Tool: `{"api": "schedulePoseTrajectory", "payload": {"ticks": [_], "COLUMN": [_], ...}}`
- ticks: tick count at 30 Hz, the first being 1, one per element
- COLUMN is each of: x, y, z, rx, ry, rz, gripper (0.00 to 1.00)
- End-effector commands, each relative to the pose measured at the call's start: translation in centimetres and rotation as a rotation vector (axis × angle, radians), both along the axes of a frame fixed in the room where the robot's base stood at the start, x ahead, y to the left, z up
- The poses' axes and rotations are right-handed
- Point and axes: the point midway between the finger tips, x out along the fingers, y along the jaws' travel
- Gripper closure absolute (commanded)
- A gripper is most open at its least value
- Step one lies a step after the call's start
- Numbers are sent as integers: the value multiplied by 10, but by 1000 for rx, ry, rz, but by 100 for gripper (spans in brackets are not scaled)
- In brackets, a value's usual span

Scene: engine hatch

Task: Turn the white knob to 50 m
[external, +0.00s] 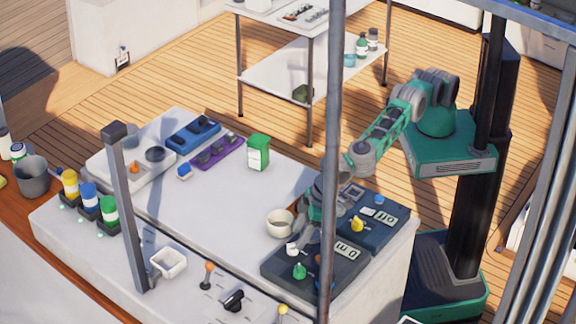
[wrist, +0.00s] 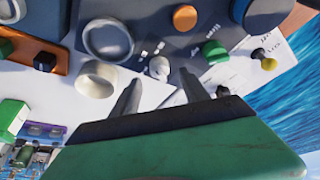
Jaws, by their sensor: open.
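The white knob (external: 292,249) stands on a dark panel (external: 342,273) with a display (external: 347,250) at the front right of the bench. The display's digits are too small to read surely. In the wrist view the white knob (wrist: 159,67) shows just beyond the gap between my fingertips. My gripper (external: 309,228) is open, low over the panel and close to the white knob. In the wrist view my gripper (wrist: 161,84) has its two fingers apart with nothing between them. I cannot tell whether a finger touches the knob.
A green knob (external: 300,270) and an orange knob (wrist: 185,17) share the panel. A second panel (external: 379,232) with a yellow knob (external: 357,224) stands behind. A cream cup (external: 280,222) stands left of my gripper. A grey post (external: 333,120) partly hides my arm.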

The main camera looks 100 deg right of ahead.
Motion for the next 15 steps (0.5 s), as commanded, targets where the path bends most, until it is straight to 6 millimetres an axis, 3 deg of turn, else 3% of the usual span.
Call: {"api": "schedulePoseTrajectory", "payload": {"ticks": [6,15], "x": [-13,-14], "y": [0,0], "z": [31,35], "rx": [0,-1], "ry": [0,0], "rz": [-1,-1], "gripper": [47,47]}}
